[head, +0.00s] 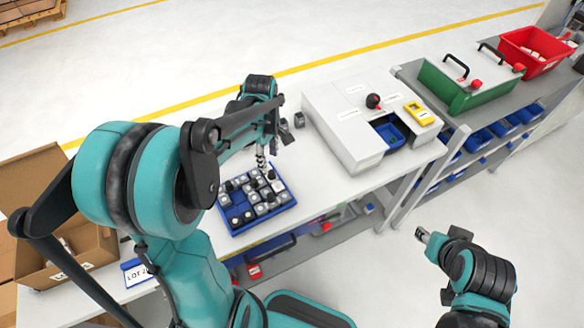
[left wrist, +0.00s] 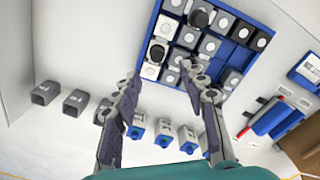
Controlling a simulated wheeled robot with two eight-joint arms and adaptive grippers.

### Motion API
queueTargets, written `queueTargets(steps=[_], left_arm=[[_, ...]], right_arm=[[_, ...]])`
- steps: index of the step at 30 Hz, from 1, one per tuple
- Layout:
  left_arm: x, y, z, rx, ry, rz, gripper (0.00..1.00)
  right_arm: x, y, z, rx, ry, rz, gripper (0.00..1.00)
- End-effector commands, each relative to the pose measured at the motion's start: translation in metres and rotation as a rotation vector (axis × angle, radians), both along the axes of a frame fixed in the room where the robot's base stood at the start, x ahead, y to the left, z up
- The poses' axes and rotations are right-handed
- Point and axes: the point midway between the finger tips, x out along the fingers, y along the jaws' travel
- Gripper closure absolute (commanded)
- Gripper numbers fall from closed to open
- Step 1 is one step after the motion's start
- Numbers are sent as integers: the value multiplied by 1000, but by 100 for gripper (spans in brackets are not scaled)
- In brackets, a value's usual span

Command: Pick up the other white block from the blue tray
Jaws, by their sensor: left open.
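The blue tray (head: 236,199) lies on the white bench and holds several white, grey and black-topped blocks in its compartments. It also shows at the top of the left wrist view (left wrist: 240,57). A white block (left wrist: 150,72) sits at the tray's near left corner in that view; other pale blocks (left wrist: 208,45) stand farther in. My left gripper (left wrist: 159,77) is open and empty, its fingertips at the tray's near edge in the wrist picture. In the head view it (head: 262,163) is over the tray's far edge. My right gripper (head: 424,236) is off to the right, away from the bench.
A white machine housing (head: 350,130) with a blue bin (head: 390,135) is to the right. A cardboard box (head: 60,230) is at the left. Green (head: 455,90) and red (head: 535,50) bins are at the back right.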

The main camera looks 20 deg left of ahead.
Motion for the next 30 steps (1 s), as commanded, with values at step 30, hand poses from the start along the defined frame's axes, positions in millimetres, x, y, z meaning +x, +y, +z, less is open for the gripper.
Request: queueTargets(steps=[30], left_arm=[[4,-2,-79,-2,6,17,78]], right_arm=[[0,0,-29,0,0,0,60]])
